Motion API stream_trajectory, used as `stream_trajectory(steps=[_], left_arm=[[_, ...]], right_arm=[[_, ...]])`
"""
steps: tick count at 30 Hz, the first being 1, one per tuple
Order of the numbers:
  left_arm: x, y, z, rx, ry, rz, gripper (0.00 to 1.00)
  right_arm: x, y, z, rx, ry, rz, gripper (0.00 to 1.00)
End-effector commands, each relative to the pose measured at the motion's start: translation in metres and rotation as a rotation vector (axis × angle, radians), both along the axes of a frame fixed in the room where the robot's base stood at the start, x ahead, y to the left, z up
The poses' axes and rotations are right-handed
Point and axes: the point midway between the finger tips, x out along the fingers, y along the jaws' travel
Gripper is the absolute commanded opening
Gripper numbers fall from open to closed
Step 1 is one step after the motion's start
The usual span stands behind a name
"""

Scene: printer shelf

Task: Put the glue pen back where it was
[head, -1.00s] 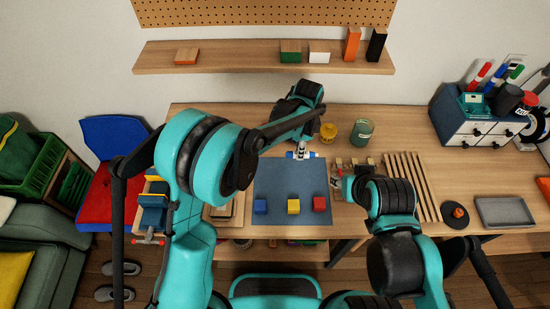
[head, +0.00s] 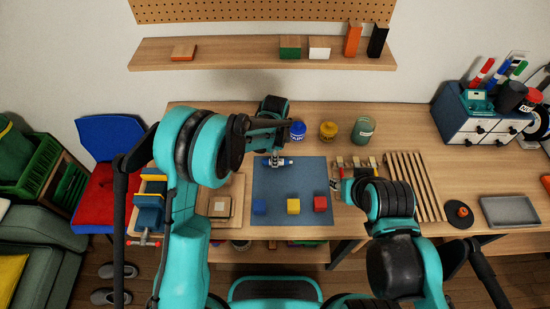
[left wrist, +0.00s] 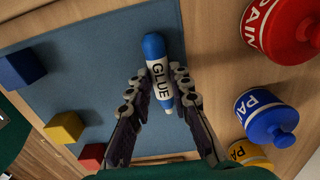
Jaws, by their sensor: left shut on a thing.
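The glue pen (head: 285,161) is a blue and white tube marked GLUE, over the far part of the blue-grey mat (head: 290,180). It also shows in the left wrist view (left wrist: 158,66), lying lengthwise between my fingers. My left gripper (head: 275,157) is shut on the glue pen; its two fingers (left wrist: 158,86) press it from both sides. I cannot tell whether the pen touches the mat. My right gripper (head: 336,184) is low at the mat's right edge, mostly hidden by its own arm, and its jaws are unclear.
Blue (head: 260,207), yellow (head: 293,206) and red (head: 320,203) cubes sit on the mat's near part. Blue (head: 298,131) and yellow (head: 328,130) paint jars and a green jar (head: 363,129) stand behind it. A red paint jar (left wrist: 285,28) shows in the wrist view. A drawer box (head: 470,120) holds markers (head: 482,72).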

Motion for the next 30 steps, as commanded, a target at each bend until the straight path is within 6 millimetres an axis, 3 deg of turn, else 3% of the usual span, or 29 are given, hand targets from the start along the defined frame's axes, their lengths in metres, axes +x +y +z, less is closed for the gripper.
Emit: stream_trajectory(steps=[5,6,8,20,30], left_arm=[[0.0,0.0,-0.004,0.0,0.0,0.0,0.0],[0.0,0.0,-0.003,0.0,0.0,0.0,0.3],[0.0,0.0,-0.002,0.0,0.0,0.0,0.41],[0.0,0.0,0.006,0.0,0.0,0.0,0.41],[0.0,0.0,0.078,0.0,0.0,0.0,0.41]], right_arm=[[0.0,0.0,-0.004,0.0,0.0,0.0,0.4],[0.0,0.0,-0.003,0.0,0.0,0.0,0.4],[0.0,0.0,-0.002,0.0,0.0,0.0,0.4],[0.0,0.0,0.002,0.0,0.0,0.0,0.4],[0.0,0.0,0.019,0.0,0.0,0.0,0.4]])
